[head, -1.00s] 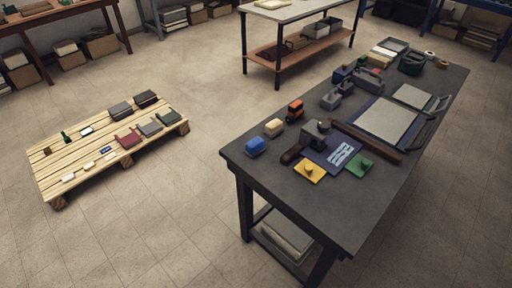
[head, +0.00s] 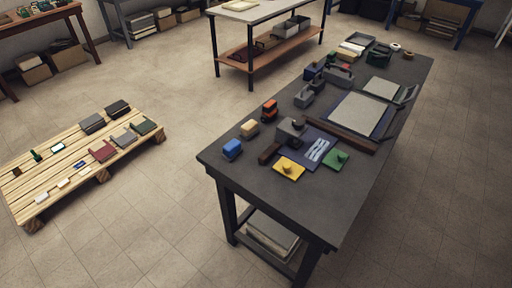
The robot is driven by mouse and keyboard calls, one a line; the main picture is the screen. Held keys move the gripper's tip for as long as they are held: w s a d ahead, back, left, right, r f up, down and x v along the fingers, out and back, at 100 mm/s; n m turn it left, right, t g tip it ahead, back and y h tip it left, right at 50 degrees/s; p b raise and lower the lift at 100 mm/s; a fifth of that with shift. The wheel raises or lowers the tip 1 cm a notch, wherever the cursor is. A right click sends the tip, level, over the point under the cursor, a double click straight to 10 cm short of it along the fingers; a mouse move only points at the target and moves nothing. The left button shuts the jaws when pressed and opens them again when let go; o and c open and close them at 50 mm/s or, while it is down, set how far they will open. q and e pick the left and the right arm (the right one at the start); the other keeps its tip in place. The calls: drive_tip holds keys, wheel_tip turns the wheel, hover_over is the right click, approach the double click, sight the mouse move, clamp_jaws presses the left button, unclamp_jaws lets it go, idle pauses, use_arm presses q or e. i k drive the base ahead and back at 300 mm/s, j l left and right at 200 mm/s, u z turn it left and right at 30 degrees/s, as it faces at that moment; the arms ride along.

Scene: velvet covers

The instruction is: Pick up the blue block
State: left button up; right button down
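The blue block (head: 232,149) sits on the near left corner of the dark workbench (head: 330,205), close to the bench's left edge. A cream block (head: 249,129) of similar size stands just behind it, a little to the right. Neither of my grippers shows in the head view, so I cannot see whether they are open or shut.
Near the blue block lie a grey device (head: 290,131), a yellow piece (head: 289,168) and a green piece (head: 336,159). A wooden pallet (head: 60,187) with several small items lies on the floor at left. Floor (head: 165,215) between pallet and bench is clear.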

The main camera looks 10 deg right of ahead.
sight(231, 149)
drive_tip(key=i+j+z, duration=0.25)
drive_tip(key=j, duration=0.35)
drive_tip(key=i+j+z, duration=0.3)
drive_tip(key=j, duration=0.35)
drive_tip(key=i+j+z, duration=0.1)
drive_tip(key=j, duration=0.25)
drive_tip(key=i, duration=0.1)
